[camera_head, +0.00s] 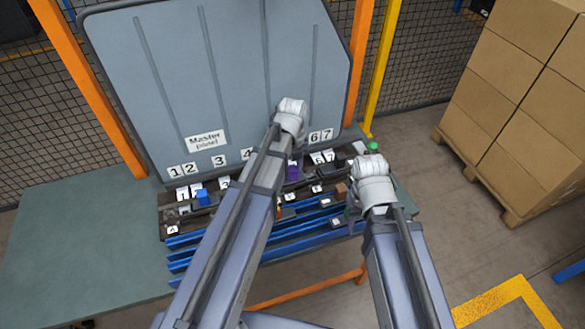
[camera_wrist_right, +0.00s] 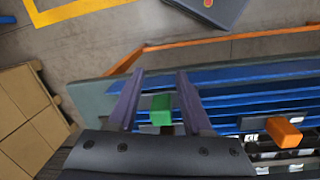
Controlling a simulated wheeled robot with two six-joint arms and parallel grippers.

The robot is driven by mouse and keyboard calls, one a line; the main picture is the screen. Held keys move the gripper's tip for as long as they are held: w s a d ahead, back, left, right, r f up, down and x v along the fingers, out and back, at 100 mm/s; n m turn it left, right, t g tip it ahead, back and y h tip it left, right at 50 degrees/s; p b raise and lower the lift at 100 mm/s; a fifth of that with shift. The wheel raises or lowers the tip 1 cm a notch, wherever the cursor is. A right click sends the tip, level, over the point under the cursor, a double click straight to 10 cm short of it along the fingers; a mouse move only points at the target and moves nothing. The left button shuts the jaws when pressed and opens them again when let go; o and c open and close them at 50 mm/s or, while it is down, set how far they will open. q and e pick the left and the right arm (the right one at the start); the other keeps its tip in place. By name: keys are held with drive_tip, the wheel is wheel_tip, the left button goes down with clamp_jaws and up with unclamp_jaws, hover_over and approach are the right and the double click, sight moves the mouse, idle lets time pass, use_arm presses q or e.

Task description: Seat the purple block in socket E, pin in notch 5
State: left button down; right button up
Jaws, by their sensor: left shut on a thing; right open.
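The purple block (camera_head: 294,171) shows just beyond my left forearm, over the middle of the dark board (camera_head: 166,215). My left gripper (camera_head: 291,118) reaches over the board; its fingers are mostly hidden by its own wrist and arm. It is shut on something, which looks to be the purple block. Pin and notch are too small to see. My right gripper (camera_wrist_right: 160,88) is open over the right end of the blue rails, with a green block (camera_wrist_right: 160,106) in view between its fingers; I cannot tell how far below. Which socket is E is not legible.
The upright master panel (camera_head: 115,70) with number cards stands behind the board. A blue block (camera_head: 202,196) is at the board's left. An orange block (camera_wrist_right: 284,132) is by the rails (camera_wrist_right: 250,75). The green table (camera_head: 70,240) is bare at left. Boxes (camera_head: 535,80) stand at right.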

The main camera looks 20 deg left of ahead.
use_arm(q)
drive_tip(key=shift+c, duration=2.1)
unclamp_jaws()
drive_tip(key=shift+r, duration=0.1)
wheel_tip(320, 180, up, 8)
drive_tip(key=p, duration=0.8)
drive_tip(key=shift+f, duration=0.2)
